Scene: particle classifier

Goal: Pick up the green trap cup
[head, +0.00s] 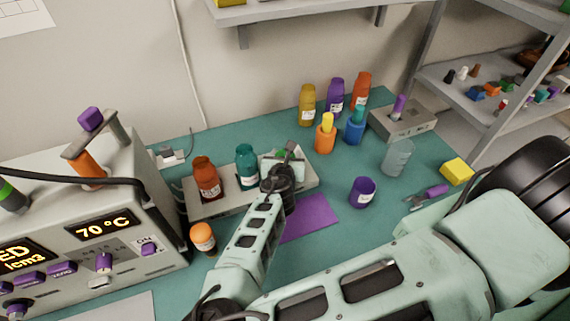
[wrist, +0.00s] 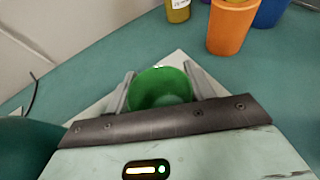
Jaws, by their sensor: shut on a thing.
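The green trap cup (wrist: 160,87) shows in the wrist view with its round open rim facing the camera. My gripper (wrist: 160,90) has one grey finger on each side of it and is shut on it. In the head view my gripper (head: 286,160) is over the right end of the low grey stand (head: 213,203). There my arm hides most of the cup, with only a bit of green in sight. I cannot tell whether the cup still touches the stand.
A teal bottle (head: 246,166) and a dark red bottle (head: 206,178) stand close left of my gripper. An orange holder (head: 325,138) and a blue holder (head: 355,130) are behind right. A purple mat (head: 310,219) lies in front right, near a purple cup (head: 362,192).

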